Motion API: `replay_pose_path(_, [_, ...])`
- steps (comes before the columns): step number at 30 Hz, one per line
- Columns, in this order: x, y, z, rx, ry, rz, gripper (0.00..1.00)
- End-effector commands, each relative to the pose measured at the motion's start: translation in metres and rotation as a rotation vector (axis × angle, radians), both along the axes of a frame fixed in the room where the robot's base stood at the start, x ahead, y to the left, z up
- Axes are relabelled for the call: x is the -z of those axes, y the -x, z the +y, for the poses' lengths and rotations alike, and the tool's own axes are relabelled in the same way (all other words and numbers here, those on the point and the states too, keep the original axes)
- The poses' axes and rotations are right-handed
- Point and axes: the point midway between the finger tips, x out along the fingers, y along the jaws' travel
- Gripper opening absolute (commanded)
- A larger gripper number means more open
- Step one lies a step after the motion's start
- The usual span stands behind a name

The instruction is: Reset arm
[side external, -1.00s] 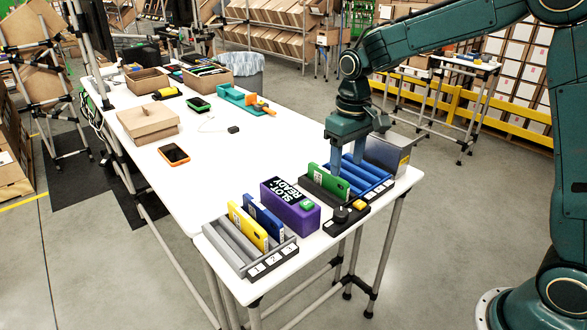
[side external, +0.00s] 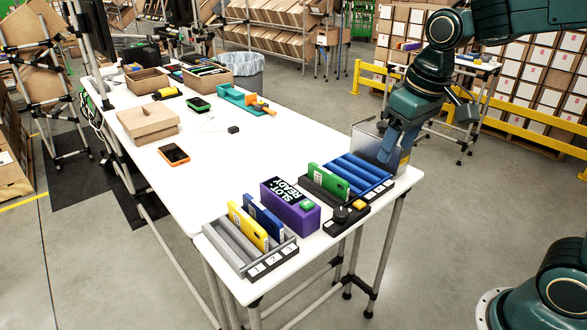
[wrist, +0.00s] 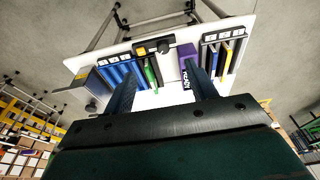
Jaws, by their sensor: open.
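My gripper (side external: 395,145) is tilted above the right end of the white table, beside the grey metal box (side external: 365,140). Its two fingers are apart with nothing between them in the wrist view (wrist: 160,95). A green card (side external: 328,181) stands in a black slotted holder (side external: 318,197) that has a knob and a yellow button. Next to it is an empty-looking blue ribbed rack (side external: 358,174). A purple box (side external: 290,208) reads "SLOT READY". A grey rack (side external: 232,252) holds a yellow card (side external: 247,227) and a blue card (side external: 264,218).
The white table (side external: 215,165) has clear room in its middle. An orange-edged phone (side external: 174,154), a cardboard box (side external: 148,123), an open carton (side external: 207,77) and a teal tool (side external: 243,98) lie farther back. A yellow rail (side external: 530,140) runs behind my arm.

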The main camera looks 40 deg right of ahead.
Motion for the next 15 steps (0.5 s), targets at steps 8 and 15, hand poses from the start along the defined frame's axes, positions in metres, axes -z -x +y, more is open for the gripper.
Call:
replay_pose_path(8, [-0.015,0.053,0.001,0.0,0.0,-0.101,0.57])
replay_pose_path(15, [-0.015,0.096,0.001,0.0,-0.001,-0.182,0.57])
